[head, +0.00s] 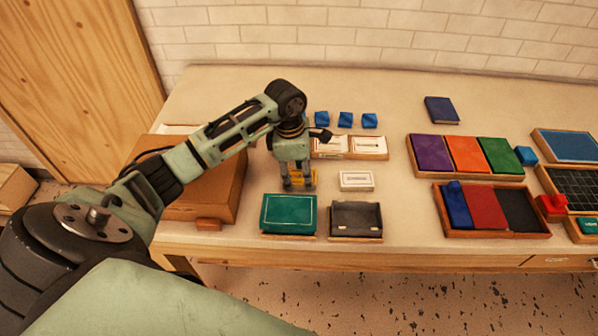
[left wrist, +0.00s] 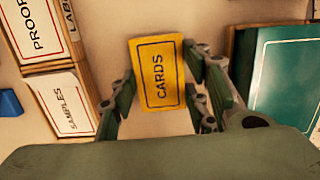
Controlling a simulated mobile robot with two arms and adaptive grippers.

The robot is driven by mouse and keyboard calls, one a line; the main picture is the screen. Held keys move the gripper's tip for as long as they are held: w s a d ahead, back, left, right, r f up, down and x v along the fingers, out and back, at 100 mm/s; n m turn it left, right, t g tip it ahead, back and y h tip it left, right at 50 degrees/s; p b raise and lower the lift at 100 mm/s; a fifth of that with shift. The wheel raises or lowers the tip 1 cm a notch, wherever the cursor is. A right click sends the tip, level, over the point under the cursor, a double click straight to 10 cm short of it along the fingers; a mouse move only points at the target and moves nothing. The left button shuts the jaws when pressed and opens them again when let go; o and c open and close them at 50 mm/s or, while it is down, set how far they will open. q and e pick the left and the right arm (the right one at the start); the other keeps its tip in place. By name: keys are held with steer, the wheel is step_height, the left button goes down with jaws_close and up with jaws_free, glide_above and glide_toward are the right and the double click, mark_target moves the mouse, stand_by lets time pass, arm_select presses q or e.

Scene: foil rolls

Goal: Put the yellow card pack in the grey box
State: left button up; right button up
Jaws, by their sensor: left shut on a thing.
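The yellow card pack (left wrist: 158,75), marked CARDS, sits between the fingers of my left gripper (left wrist: 160,88) in the left wrist view. In the head view the left gripper (head: 299,184) points down with the yellow pack (head: 306,180) partly hidden behind its fingers. The gripper is shut on the pack, just behind the green box. I cannot tell whether the pack touches the table. The grey box (head: 345,223) is open at the table's front edge, right of the green box and to the front right of the gripper. My right gripper is not in view.
A green box (head: 288,213) stands left of the grey box. A white pack (head: 356,181) lies behind the grey box. White labelled boxes (head: 368,146) and several blue blocks (head: 345,119) are farther back. Coloured trays (head: 464,154) fill the right. Table is clear right of the grey box.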

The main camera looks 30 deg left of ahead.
mark_target(294, 176)
arm_select(q)
steer(key=o, duration=1.2)
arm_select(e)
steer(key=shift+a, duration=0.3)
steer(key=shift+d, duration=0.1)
arm_select(q)
steer(key=shift+r, duration=0.3)
step_height(294, 176, up, 12)
steer(key=a+b, duration=0.1)
steer(key=b, duration=0.2)
steer(key=shift+s+f, duration=0.2)
steer(key=shift+s, duration=0.2)
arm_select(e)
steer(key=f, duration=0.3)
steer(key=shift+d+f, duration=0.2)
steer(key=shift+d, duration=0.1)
arm_select(q)
steer(key=shift+a, duration=0.1)
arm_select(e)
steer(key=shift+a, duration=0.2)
